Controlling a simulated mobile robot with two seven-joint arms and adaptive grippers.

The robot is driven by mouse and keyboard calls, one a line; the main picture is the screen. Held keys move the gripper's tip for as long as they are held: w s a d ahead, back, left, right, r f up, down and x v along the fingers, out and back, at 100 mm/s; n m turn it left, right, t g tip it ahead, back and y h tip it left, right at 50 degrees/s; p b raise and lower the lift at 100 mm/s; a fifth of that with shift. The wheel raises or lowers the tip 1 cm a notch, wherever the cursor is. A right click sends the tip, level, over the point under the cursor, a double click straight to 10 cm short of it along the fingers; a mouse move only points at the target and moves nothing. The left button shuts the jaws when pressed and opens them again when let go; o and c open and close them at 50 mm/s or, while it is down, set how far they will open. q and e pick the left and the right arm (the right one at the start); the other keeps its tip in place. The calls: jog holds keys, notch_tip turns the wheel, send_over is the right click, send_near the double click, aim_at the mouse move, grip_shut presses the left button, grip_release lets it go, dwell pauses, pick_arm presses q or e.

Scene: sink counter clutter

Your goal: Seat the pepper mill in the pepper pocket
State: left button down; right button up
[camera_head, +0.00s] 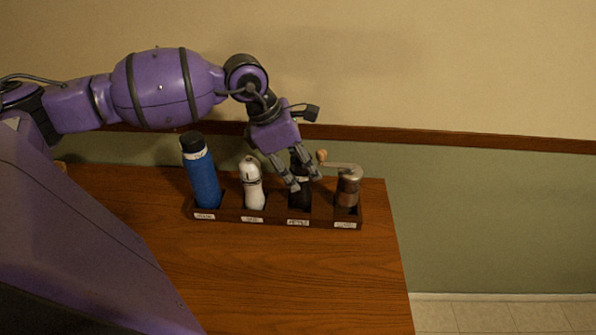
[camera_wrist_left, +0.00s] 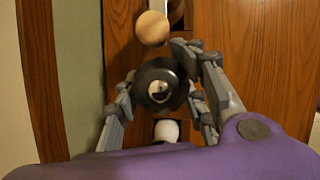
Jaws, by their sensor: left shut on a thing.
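The pepper mill (camera_head: 297,201) is a dark, nearly black upright mill in the third pocket from the left of a dark wooden rack (camera_head: 275,219). My left gripper (camera_head: 305,184) comes down from above and is shut on it. In the left wrist view the mill's round black top with a shiny knob (camera_wrist_left: 160,86) sits between the fingers of my left gripper (camera_wrist_left: 165,95). The label (camera_head: 298,222) under that pocket is too small to read surely. The mill's base is hidden by the rack wall, so I cannot tell whether it touches the bottom. My right gripper is not in view.
In the other pockets stand a blue bottle (camera_head: 203,178), a white mill (camera_head: 252,186) and a brown grinder (camera_head: 347,192). The grinder's crank with a wooden knob (camera_head: 321,155) reaches left close to my left gripper. The wooden counter (camera_head: 290,275) is clear in front.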

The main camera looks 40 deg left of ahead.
pick_arm(q)
jog(key=c, duration=1.5)
grip_release()
jog(key=shift+s+f, duration=0.2)
jog(key=shift+f, duration=0.35)
jog(key=shift+s+f, duration=0.2)
jog(key=shift+f, duration=0.3)
jog(key=o, duration=0.3)
jog(key=shift+w+a, duration=0.1)
jog(key=shift+w, duration=0.1)
jog(key=shift+o, duration=0.6)
jog(key=shift+w, duration=0.15)
jog(key=shift+r, duration=0.3)
jog(key=shift+a+r, duration=0.1)
jog(key=shift+r, duration=0.15)
jog(key=p+v, duration=0.2)
jog(key=v, duration=0.9)
jog(key=shift+r, duration=0.35)
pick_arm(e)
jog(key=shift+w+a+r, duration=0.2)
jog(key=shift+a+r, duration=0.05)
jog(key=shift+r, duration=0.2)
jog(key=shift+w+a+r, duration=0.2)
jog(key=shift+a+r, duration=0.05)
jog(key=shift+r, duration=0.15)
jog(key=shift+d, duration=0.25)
